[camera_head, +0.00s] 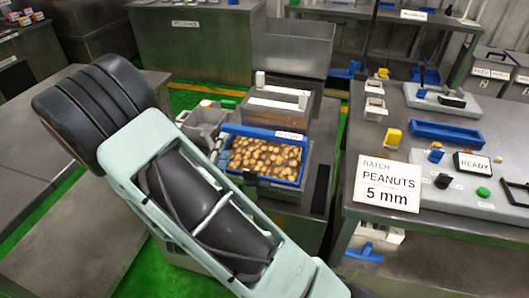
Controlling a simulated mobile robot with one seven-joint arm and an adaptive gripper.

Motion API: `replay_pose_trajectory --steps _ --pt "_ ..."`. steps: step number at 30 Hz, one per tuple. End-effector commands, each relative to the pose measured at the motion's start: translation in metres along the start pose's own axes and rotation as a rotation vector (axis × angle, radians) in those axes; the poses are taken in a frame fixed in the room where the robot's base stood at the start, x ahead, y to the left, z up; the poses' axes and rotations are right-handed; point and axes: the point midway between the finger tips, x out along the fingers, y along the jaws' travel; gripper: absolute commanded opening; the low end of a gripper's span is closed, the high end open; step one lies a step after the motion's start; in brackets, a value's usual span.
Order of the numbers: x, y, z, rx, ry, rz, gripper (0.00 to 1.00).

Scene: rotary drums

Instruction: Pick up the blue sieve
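A blue rectangular frame (231,129) sits on a grey box on the metal stand left of the workbench. Brown, round pieces that look like peanuts (262,157) fill it. It looks like the blue sieve, but I cannot see a mesh. A blue shallow tray (447,132) lies on the workbench at the right. Blue items (364,252) lie on the shelf below the bench; I cannot make out what they are. My pale green and black arm crosses the left and middle foreground, close to the blue frame in the picture. My gripper is not in view.
A sign reading "BATCH PEANUTS 5 mm" (386,184) stands at the workbench's near left edge. A "READY" display (472,164), a green button (483,192) and yellow parts are on the bench. A grey bin (203,124) stands beside the frame. Green floor shows between tables.

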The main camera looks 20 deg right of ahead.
Motion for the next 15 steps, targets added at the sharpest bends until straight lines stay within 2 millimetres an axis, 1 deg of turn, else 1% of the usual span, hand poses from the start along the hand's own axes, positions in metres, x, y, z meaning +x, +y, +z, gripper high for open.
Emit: replay_pose_trajectory --steps 1,3,10,15 --pt "0.009 0.000 0.001 0.002 -0.004 0.000 0.39" --pt "0.019 0.000 0.001 0.003 -0.003 0.000 0.39" --pt "0.038 0.001 0.000 0.005 -0.001 -0.001 0.39" --pt "0.064 0.003 0.001 0.005 -0.003 0.000 0.39"
